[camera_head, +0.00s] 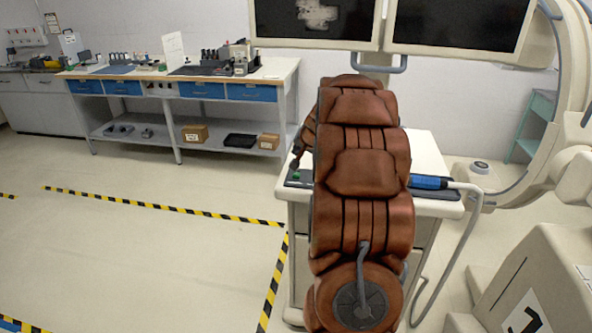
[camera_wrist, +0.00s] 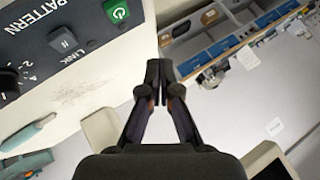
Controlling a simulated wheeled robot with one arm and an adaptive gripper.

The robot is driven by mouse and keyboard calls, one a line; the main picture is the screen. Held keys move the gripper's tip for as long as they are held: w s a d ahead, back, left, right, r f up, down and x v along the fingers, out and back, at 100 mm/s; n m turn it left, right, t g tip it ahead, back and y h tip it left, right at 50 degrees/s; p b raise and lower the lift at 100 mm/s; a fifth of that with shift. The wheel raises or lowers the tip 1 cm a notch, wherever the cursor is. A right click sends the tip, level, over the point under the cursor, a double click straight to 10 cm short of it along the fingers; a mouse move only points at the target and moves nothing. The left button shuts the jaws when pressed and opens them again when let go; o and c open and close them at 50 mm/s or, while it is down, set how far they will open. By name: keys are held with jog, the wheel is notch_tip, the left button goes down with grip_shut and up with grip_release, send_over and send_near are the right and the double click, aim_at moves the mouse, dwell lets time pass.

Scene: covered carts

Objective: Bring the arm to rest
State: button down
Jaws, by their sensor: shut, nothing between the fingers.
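My arm, in a brown padded cover, rises through the middle of the head view in front of a white cart (camera_head: 428,158). My gripper (camera_wrist: 157,68) is in the middle of the wrist view, its two dark fingertips together with nothing between them. In the head view the dark end of the arm shows at the left side of the cover, above the cart's left edge. A control panel (camera_wrist: 60,70) with a green power button (camera_wrist: 118,12) fills the upper left of the wrist view, apart from the fingertips. The arm hides much of the cart.
Two screens (camera_head: 455,22) hang behind the cart. A blue-handled tool (camera_head: 428,182) with a grey hose lies at its right. A workbench (camera_head: 165,75) with blue drawers stands at the back left. The floor inside the yellow-black tape (camera_head: 165,205) is clear. Pale equipment (camera_head: 535,280) stands lower right.

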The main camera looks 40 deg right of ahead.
jog(key=shift+r, duration=0.1)
dwell(0.5)
jog(key=s+a+n+g+y, duration=0.1)
jog(key=a+n+y, duration=0.25)
jog(key=a, duration=1.45)
jog(key=s+a+n+g+y, duration=0.15)
jog(key=s+a, duration=0.25)
jog(key=a, duration=0.4)
jog(key=s+a+n+g, duration=0.2)
jog(key=s+a, duration=0.3)
jog(key=a, duration=0.3)
jog(key=s+a+f+n+g+h, duration=0.1)
jog(key=s+a+n+g, duration=0.2)
jog(key=s, duration=1.1)
jog(key=s+a+f+n+g, duration=0.2)
jog(key=s+a, duration=0.4)
jog(key=s, duration=0.8)
jog(key=shift+a+n+g+h, duration=0.4)
jog(key=shift+n+g, duration=0.05)
jog(key=shift+n, duration=0.05)
jog(key=shift+s+d, duration=0.1)
